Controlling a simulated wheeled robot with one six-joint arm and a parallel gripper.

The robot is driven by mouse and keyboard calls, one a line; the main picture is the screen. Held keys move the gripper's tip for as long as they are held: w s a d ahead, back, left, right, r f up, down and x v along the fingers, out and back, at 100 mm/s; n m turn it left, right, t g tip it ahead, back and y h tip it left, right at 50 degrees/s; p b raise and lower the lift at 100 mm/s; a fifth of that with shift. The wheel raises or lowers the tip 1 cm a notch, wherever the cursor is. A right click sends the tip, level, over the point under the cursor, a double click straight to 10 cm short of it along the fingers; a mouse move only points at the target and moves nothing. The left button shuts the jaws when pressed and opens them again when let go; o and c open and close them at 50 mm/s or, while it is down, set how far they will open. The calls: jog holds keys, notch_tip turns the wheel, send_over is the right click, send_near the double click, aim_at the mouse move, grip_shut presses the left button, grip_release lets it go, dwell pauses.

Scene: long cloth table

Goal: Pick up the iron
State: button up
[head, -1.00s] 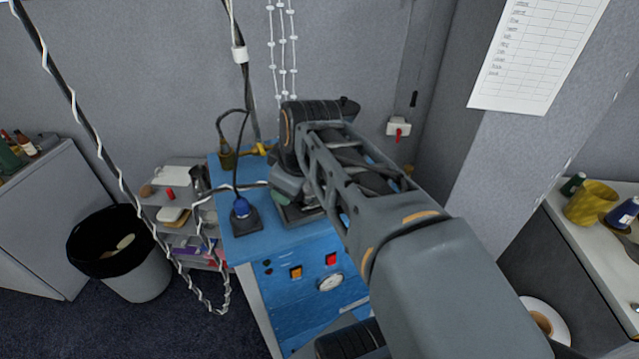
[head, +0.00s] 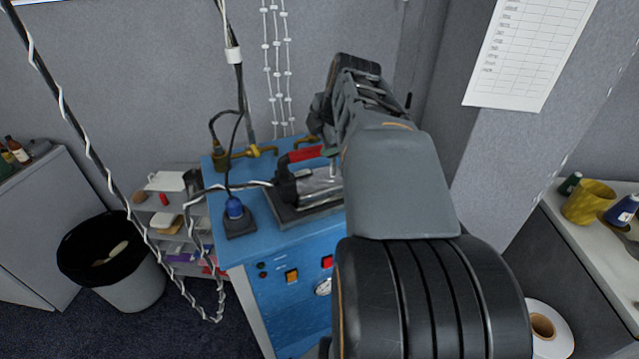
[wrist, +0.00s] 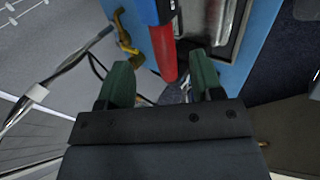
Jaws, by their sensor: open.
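The iron (head: 318,188) has a grey metal body, a black rear part and a red handle. It sits on a dark pad (head: 288,217) on top of the blue cabinet (head: 235,253). In the wrist view the red handle of the iron (wrist: 163,50) points down between my fingers from just beyond their tips. My gripper (wrist: 163,82) is open, with one green finger on each side of the handle's line. I see no clear contact. In the head view my arm hides most of the gripper and the iron's right end.
A cable runs left from the iron, near a blue plug (head: 234,208). Brass valves (head: 262,151) stand at the cabinet's back, and beaded cords (head: 278,70) hang behind. A black-lined bin (head: 130,280) and a cluttered shelf (head: 170,220) stand left. A white counter (head: 600,240) is at right.

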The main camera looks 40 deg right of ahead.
aim_at(318, 148)
jog(key=shift+p+x, duration=0.8)
jog(key=shift+x, duration=2.85)
jog(key=shift+s+a, duration=0.1)
jog(key=shift+s, duration=0.05)
grip_shut()
jog(key=shift+r, duration=0.15)
